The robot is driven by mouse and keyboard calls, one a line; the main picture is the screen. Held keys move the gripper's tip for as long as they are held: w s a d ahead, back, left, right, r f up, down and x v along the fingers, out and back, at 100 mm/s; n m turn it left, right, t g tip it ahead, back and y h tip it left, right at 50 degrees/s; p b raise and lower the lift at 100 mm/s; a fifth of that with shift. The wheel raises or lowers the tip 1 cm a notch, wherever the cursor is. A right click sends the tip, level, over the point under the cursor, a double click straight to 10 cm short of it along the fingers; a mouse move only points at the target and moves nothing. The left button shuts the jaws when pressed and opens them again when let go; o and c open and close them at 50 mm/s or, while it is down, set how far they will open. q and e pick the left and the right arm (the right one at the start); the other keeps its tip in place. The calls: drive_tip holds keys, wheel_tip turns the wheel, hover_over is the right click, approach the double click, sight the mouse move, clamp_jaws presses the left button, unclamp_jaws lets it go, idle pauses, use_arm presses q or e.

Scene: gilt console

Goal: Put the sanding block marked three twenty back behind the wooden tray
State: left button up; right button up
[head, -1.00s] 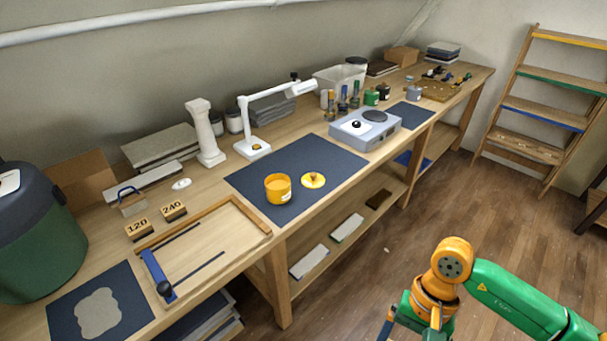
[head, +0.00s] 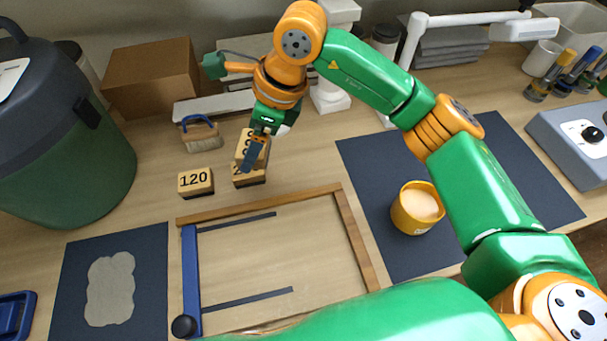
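The wooden tray (head: 355,240) lies on the bench, with a blue bar along its left side. Behind it stand the block marked 120 (head: 195,182) and the block marked 240 (head: 249,180), whose marking is partly covered. My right gripper (head: 256,148) reaches down behind the tray, shut on another wooden block (head: 244,144). This block is tipped up, with its marking mostly covered by a finger, so I cannot read the number. It overlaps the 240 block in the picture; I cannot tell whether they touch. My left gripper is not in view.
A cardboard box (head: 150,75) and a dark green bin (head: 65,165) stand at the left. A yellow cup (head: 417,208) is on the dark mat (head: 385,165). Bare bench shows right of the 240 block.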

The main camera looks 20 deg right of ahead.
use_arm(q)
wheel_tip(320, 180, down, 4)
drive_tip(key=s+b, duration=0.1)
drive_tip(key=b, duration=0.1)
use_arm(e)
drive_tip(key=a+r+m+t+h, duration=0.1)
drive_tip(key=a+r+m+t, duration=0.1)
drive_tip(key=a+m, duration=0.3)
drive_tip(key=p, duration=0.3)
hover_over(295, 164)
drive_tip(key=s+d, duration=0.1)
wheel_tip(295, 164, down, 10)
drive_tip(key=shift+s+r, duration=0.1)
drive_tip(key=shift+r, duration=0.15)
wheel_tip(295, 164, down, 3)
drive_tip(key=shift+r+p, duration=0.15)
drive_tip(key=shift+p, duration=0.65)
drive_tip(key=shift+f+b, duration=0.35)
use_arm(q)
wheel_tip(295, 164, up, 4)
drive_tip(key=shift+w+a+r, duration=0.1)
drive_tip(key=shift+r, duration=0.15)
use_arm(e)
drive_tip(key=o, duration=1.1)
drive_tip(key=shift+r, duration=0.1)
